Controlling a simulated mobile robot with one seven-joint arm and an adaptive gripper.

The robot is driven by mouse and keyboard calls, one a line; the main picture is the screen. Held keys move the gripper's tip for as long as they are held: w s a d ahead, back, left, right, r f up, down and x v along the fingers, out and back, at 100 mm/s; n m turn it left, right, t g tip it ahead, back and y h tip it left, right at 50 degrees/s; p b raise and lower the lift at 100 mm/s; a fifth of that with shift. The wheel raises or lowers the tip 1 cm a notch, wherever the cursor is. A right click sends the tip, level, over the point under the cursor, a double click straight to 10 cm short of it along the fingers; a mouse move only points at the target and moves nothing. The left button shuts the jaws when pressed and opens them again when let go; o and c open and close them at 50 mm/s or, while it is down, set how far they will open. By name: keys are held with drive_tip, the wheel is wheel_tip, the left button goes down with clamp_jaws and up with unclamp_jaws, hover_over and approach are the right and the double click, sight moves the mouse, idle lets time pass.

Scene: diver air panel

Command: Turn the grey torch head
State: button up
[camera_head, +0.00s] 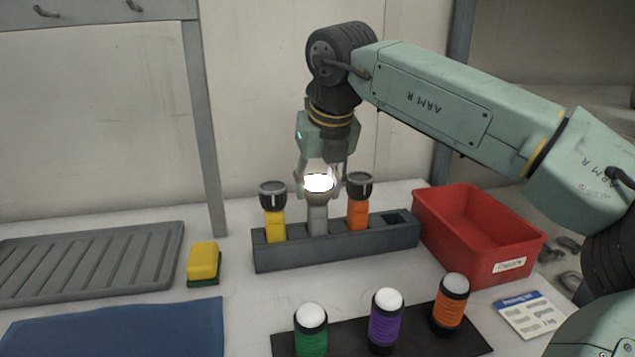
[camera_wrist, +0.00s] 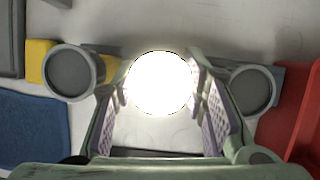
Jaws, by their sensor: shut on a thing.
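The grey torch (camera_head: 318,219) stands upright in the dark grey rack (camera_head: 385,242), between a yellow torch (camera_head: 275,227) on its left and an orange torch (camera_head: 358,213) on its right. Its head (camera_head: 319,184) glows bright white; the glow also fills the middle of the wrist view (camera_wrist: 160,83). My gripper (camera_head: 321,180) points down from above, its fingers shut on the grey torch head from both sides. In the wrist view the padded fingers flank the lit lens. The neighbouring torch heads look dark and unlit. The lens detail is hidden by glare.
A red bin (camera_head: 475,240) stands right of the rack, a yellow and green sponge (camera_head: 203,262) left. Lanterns in green (camera_head: 311,330), purple (camera_head: 385,318) and orange (camera_head: 450,303) stand on a dark mat in front. A ribbed grey tray (camera_head: 95,262) and blue cloth (camera_head: 120,328) lie left.

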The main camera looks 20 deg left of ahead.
idle(0.3)
drive_tip(key=o, duration=1.2)
drive_tip(key=v, duration=1.2)
drive_tip(key=shift+w, duration=0.1)
drive_tip(key=shift+a, duration=0.1)
drive_tip(key=shift+c, duration=0.6)
